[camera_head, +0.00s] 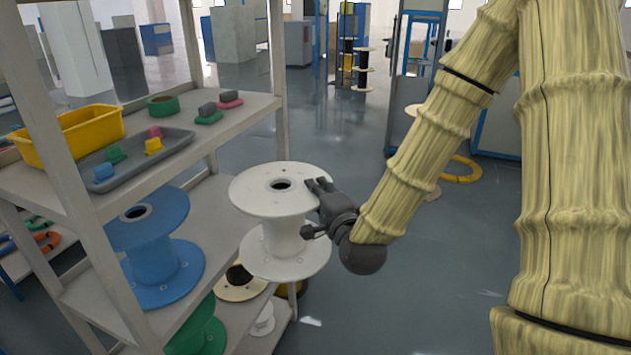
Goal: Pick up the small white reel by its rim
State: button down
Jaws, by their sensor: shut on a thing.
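A white reel (281,235) with two round flanges and a dark centre hole is upright at the right side of the shelf rack. My gripper (315,208) reaches it from the right and is shut on the rim of its upper flange. One dark finger lies over the top of the rim and another shows lower down beside the core. The reel appears to be held clear in front of the shelves, though its lower flange overlaps the shelf edge in the picture. Another, smaller white reel (263,320) sits low on the rack.
The rack (210,195) holds a blue reel (153,245), a green reel (200,335), a yellow bin (75,135) and a grey tray (130,165) with small coloured pieces. Open floor lies to the right.

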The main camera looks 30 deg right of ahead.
jog(key=shift+s+d+r+p, duration=0.25)
jog(key=shift+s+d+p, duration=0.1)
jog(key=shift+p, duration=1.4)
jog(key=p, duration=0.2)
jog(key=s+p, duration=0.1)
jog(key=p, duration=0.1)
jog(key=shift+s+d, duration=0.1)
jog(key=shift+d, duration=0.2)
jog(key=shift+s+d+f, duration=0.15)
jog(key=shift+s+d, duration=0.7)
jog(key=shift+s, duration=0.25)
